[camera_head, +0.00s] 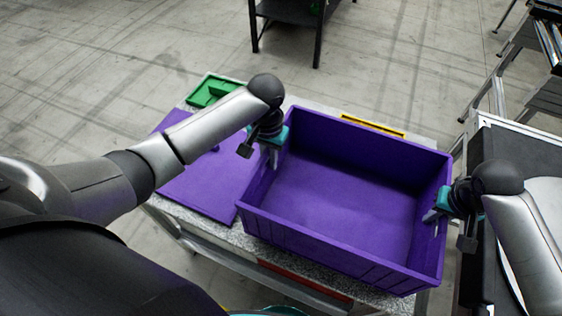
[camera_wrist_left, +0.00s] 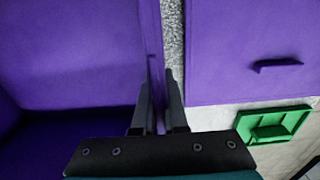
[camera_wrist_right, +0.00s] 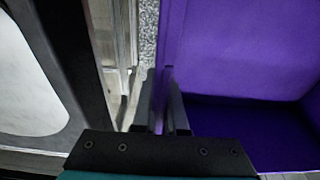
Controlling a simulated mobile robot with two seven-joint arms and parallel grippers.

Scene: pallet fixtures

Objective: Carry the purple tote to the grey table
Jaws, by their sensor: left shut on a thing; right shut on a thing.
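The purple tote (camera_head: 335,205) is an open, empty box at the speckled table's right part. My left gripper (camera_head: 273,158) is shut on the tote's left wall, one finger on each side of it, as the left wrist view (camera_wrist_left: 160,112) shows. My right gripper (camera_head: 436,215) is shut on the tote's right wall, also seen in the right wrist view (camera_wrist_right: 168,108). The tote looks level; I cannot tell whether its bottom touches the table. A dark table (camera_head: 292,14) stands at the top of the head view; I cannot tell if it is the grey table.
A flat purple panel (camera_head: 212,188) and a green tray (camera_head: 208,92) lie left of the tote on the speckled tabletop (camera_head: 228,235). A yellow strip (camera_head: 373,125) lies behind the tote. A metal-framed rack (camera_head: 500,75) is at right. Open concrete floor (camera_head: 130,60) lies beyond.

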